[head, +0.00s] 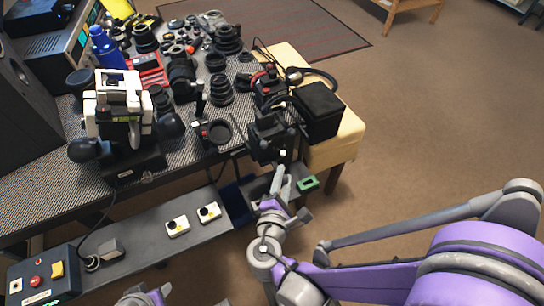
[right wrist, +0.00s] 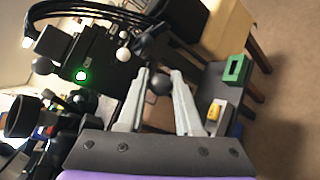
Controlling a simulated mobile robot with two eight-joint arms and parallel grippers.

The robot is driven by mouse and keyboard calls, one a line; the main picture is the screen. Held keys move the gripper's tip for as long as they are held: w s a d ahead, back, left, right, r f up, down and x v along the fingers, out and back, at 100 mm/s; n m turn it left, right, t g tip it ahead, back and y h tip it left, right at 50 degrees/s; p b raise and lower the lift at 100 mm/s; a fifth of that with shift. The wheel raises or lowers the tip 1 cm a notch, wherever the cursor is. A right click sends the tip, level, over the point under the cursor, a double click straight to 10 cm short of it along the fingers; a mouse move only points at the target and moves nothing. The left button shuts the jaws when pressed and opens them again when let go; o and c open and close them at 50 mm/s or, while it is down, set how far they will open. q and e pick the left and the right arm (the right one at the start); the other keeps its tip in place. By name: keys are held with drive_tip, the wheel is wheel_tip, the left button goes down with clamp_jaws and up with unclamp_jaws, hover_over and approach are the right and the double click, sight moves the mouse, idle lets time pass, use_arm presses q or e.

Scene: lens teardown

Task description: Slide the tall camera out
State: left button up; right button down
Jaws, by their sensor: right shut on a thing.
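A black boxy device (head: 268,137), which looks like the tall camera, stands at the table's right end. In the right wrist view the black device (right wrist: 85,60) shows a lit green ring and small white and black ball knobs. My right gripper (head: 284,176) is just in front of it.
A black box (head: 318,110) sits on a yellow wooden stand (head: 346,137) right of the device, with cables around. Lenses (head: 220,90) crowd the table behind. A white instrument (head: 118,105) stands at left. A grey shelf (head: 150,235) with switches runs in front. A green block (head: 308,184) is near my right gripper.

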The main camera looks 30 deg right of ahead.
drive_tip(key=shift+s+f, duration=0.15)
drive_tip(key=shift+s, duration=0.7)
drive_tip(key=c, duration=0.6)
unclamp_jaws()
drive_tip(key=p+v, duration=0.1)
drive_tip(key=v, duration=1)
drive_tip(key=shift+p, duration=0.35)
drive_tip(key=shift+w+d, duration=0.1)
